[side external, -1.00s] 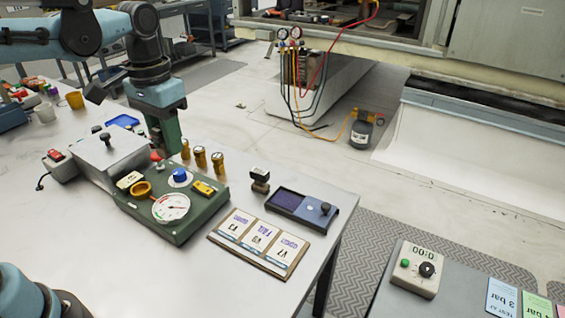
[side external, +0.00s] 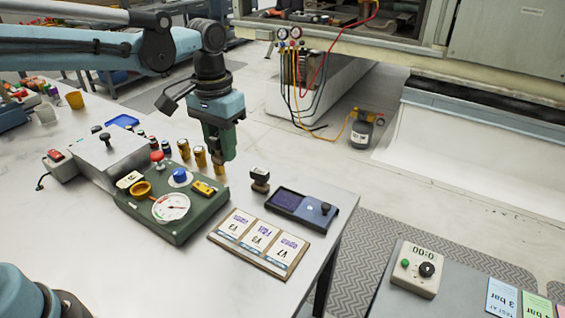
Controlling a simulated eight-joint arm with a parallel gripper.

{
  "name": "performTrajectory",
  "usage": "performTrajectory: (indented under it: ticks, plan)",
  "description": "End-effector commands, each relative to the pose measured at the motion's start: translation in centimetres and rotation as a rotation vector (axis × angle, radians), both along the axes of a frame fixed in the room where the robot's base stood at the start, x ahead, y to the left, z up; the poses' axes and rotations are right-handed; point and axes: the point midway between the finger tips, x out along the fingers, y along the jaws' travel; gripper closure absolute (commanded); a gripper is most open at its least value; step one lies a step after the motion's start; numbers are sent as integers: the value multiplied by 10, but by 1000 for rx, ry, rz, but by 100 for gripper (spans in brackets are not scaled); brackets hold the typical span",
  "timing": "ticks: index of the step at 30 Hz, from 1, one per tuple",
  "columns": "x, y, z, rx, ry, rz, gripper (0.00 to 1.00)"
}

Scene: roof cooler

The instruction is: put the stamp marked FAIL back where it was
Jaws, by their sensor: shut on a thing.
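A stamp (side external: 260,180) with a dark top and wooden base stands upright on the table left of the ink pad (side external: 290,200). Its marking is too small to read, so I cannot tell whether it is the FAIL stamp. My gripper (side external: 229,160) is left of and above this stamp, apart from it, beside the brass fittings. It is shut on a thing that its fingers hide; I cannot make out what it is. A board (side external: 222,240) with three cards with purple prints lies in front of the stamp and pad.
Several brass fittings (side external: 184,148) stand in a row behind the green gauge box (side external: 180,232); one is partly hidden by my gripper. Several small dark and red items (side external: 153,143) stand further left. A grey case (side external: 110,160) is beside them. The table's front left is clear.

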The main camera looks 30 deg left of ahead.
Motion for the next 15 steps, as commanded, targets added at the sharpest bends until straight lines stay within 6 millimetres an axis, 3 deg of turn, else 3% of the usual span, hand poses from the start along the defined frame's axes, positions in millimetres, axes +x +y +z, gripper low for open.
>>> performTrajectory:
  ticks: [3,9,15]
  plan:
    - [16,-24,-14,0,0,-3,100]
    - [28,-45,-29,0,0,-1,100]
    - [41,-31,-44,0,0,6,100]
